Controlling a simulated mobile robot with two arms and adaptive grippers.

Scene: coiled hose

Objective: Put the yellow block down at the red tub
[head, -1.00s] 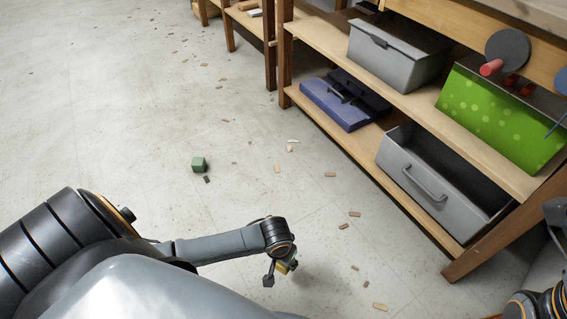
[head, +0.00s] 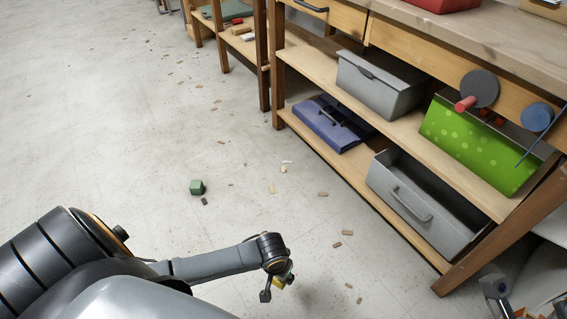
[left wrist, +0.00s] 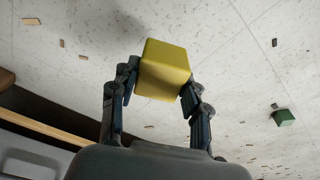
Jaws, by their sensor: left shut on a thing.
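The yellow block (left wrist: 163,70) is held between the two fingers of my left gripper (left wrist: 160,88) in the left wrist view. In the head view my left gripper (head: 277,284) hangs above the floor at the lower middle, with a little of the yellow block (head: 289,279) showing. A red container (head: 441,4), which looks like the red tub, stands on the workbench top at the upper right. The frame's top edge cuts it off, so its inside is hidden.
A green block (head: 197,187) and scattered wood chips lie on the floor. The floor at left is mostly open.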

